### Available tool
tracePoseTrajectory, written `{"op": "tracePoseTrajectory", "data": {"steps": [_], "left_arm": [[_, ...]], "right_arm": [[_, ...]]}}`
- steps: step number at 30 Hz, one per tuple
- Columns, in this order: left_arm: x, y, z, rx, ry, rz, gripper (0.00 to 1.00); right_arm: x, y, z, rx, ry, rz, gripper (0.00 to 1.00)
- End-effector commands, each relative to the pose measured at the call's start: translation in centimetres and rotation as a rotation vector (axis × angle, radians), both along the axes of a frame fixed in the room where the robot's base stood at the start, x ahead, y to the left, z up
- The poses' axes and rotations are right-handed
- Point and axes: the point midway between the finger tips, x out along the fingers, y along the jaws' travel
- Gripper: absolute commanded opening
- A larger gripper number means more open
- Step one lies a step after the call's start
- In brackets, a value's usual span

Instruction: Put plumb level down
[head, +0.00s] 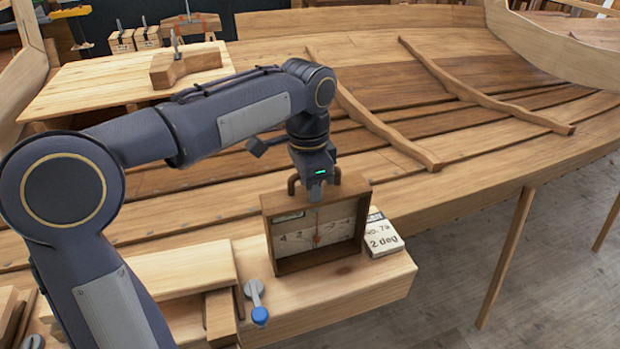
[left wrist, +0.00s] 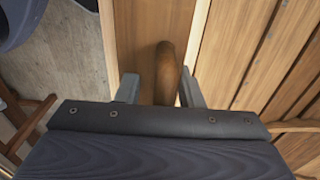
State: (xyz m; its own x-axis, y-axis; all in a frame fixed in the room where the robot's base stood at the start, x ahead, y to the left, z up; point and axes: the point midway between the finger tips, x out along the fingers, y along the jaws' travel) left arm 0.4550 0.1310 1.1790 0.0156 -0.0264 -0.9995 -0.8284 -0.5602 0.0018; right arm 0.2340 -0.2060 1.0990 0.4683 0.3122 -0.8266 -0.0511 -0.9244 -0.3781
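The plumb level is a brown wooden box (head: 320,262) with a pale, marked face, a hanging pointer and a dark arched handle on top. It stands upright on the pale timber bench (head: 345,303), its base appearing to touch the wood. My left gripper (head: 316,193) is over the top of the level at its handle. In the left wrist view the brown handle (left wrist: 165,75) lies between my two fingers (left wrist: 160,92), with a gap showing on its left side; the fingers are apart. My right gripper is in neither view.
A block lettered "2 deg" (head: 384,238) sits right of the level. A small grey tool with a blue end (head: 257,303) lies to the left, beside stacked pale boards (head: 180,268). The planked hull (head: 470,130) with raised ribs lies behind.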

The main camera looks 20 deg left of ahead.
Motion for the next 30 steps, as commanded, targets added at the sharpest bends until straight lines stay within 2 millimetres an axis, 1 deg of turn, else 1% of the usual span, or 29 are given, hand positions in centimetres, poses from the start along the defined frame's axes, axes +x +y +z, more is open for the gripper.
{"op": "tracePoseTrajectory", "data": {"steps": [5,12,15,18,21,24,28,30], "left_arm": [[0.1,0.0,2.4,-0.002,-0.005,-0.001,0.34],[0.0,0.1,7.8,-0.002,-0.005,0.000,0.34],[-0.1,0.1,9.6,-0.002,-0.003,-0.001,0.34],[-0.1,0.2,11.0,-0.001,-0.003,-0.002,0.34],[-0.1,0.3,11.8,0.000,-0.001,-0.001,0.34],[-0.2,0.3,12.1,0.000,-0.001,-0.001,0.34],[-0.3,0.5,12.1,-0.002,-0.004,0.006,0.34],[-0.8,1.0,12.0,-0.009,-0.013,0.027,0.34]], "right_arm": [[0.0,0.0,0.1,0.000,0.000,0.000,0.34],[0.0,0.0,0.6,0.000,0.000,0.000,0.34],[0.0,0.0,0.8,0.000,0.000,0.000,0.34],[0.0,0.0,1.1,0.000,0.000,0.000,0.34],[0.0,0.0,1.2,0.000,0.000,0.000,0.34],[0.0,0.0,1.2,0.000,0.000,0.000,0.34],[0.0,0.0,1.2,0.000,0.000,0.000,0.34],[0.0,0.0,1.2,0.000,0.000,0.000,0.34]]}}
